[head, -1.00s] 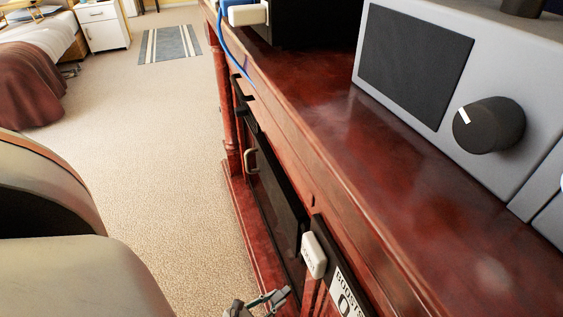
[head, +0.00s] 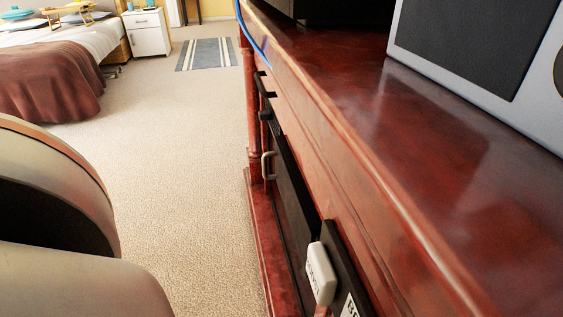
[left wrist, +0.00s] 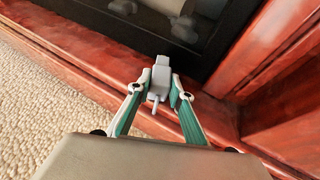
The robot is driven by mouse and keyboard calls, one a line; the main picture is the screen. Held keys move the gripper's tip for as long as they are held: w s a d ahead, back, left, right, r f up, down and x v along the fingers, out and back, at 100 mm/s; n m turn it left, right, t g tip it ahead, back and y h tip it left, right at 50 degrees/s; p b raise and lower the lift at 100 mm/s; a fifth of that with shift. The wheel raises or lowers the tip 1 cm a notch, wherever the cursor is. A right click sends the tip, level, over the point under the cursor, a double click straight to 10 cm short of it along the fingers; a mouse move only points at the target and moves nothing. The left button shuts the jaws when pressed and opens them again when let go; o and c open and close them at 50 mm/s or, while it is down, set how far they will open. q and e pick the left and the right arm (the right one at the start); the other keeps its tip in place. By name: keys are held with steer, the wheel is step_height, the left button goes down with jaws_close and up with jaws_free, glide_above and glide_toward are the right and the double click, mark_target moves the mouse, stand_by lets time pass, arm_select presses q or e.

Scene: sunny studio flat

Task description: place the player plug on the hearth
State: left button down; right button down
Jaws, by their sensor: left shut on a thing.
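My left gripper (left wrist: 161,84) is shut on a small grey plug (left wrist: 160,76) in the left wrist view. The plug has a block-shaped body, and a thin stub points back towards the wrist. The gripper hangs above the red-brown ledge (left wrist: 100,90) at the foot of the fireplace, which I take for the hearth; I cannot tell if the plug touches it. In the head view this ledge (head: 264,235) runs along the base of the cabinet-like surround. Neither gripper shows in the head view.
A dark fireplace opening (left wrist: 120,25) with pale log-like shapes lies beyond the plug; a small grey piece (left wrist: 185,28) is at its front. The red mantel top (head: 400,150) holds a grey device (head: 470,40). A white box (head: 320,274) juts from the front. Carpet (head: 180,170) is clear.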

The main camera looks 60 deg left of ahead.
arm_select(q)
steer(key=shift+f, duration=0.15)
steer(key=c, duration=1.8)
jaws_free()
